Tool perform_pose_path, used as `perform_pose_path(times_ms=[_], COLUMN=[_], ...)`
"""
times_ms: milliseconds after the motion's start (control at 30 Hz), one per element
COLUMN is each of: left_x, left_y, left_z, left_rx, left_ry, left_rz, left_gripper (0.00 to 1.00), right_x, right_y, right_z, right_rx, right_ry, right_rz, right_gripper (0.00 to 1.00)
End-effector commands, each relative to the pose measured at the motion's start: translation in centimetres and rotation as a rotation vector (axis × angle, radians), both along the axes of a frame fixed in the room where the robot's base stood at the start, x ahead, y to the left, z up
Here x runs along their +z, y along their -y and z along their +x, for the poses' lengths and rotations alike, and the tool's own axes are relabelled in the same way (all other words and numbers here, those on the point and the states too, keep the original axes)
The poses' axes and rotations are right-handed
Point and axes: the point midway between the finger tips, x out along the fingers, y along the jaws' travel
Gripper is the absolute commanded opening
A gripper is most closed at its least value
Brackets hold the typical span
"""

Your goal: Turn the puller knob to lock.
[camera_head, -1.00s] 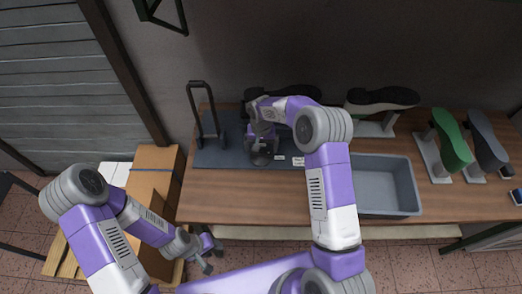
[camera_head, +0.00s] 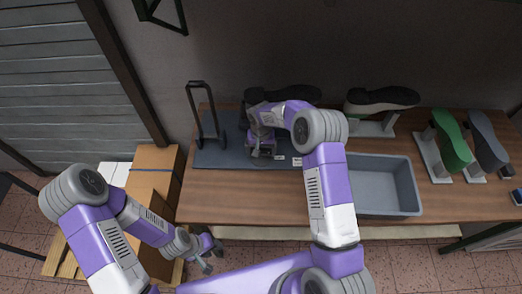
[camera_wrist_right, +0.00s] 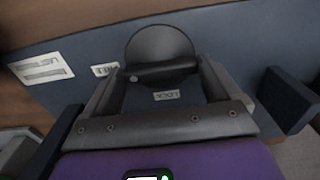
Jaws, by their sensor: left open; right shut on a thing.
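The puller knob (camera_wrist_right: 160,43) is a dark round disc with a raised bar handle, on the blue-grey panel in the right wrist view. A pale dot marks the bar's left end, on the side of a small white label (camera_wrist_right: 105,70). A label that seems to read LOCK (camera_wrist_right: 166,95), upside down, lies just below the knob. My right gripper (camera_head: 262,152) is over the panel in the head view, shut on the knob's bar; its fingers (camera_wrist_right: 163,72) stand at the bar's two ends. My left gripper (camera_head: 211,250) is open and empty, off the table's front-left edge.
The blue-grey panel (camera_head: 215,155) lies on the wooden table (camera_head: 245,205) with a black upright frame (camera_head: 191,105) at its left. A shoe last (camera_head: 382,98), a green last (camera_head: 452,140) and a grey bin (camera_head: 385,210) are to the right. Cardboard boxes (camera_head: 155,165) stand left.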

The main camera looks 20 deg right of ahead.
Motion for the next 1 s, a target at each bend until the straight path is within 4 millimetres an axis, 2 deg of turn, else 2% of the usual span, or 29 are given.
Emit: perform_pose_path(times_ms=[367, 1000], left_x=[-1.0, -2.7], left_y=[0.0, 0.0], left_z=[0.0, 0.0], left_rx=[0.0, 0.0], left_ry=[0.0, 0.0], left_rz=[0.0, 0.0], left_gripper=[0.43, 0.43], right_x=[-0.1, 0.0], right_y=[0.0, 0.0], right_z=[0.0, 0.0], right_rx=[0.183, 0.782], right_ry=[0.0, 0.0], right_rz=[0.001, 0.002], right_gripper=[0.6, 0.6])
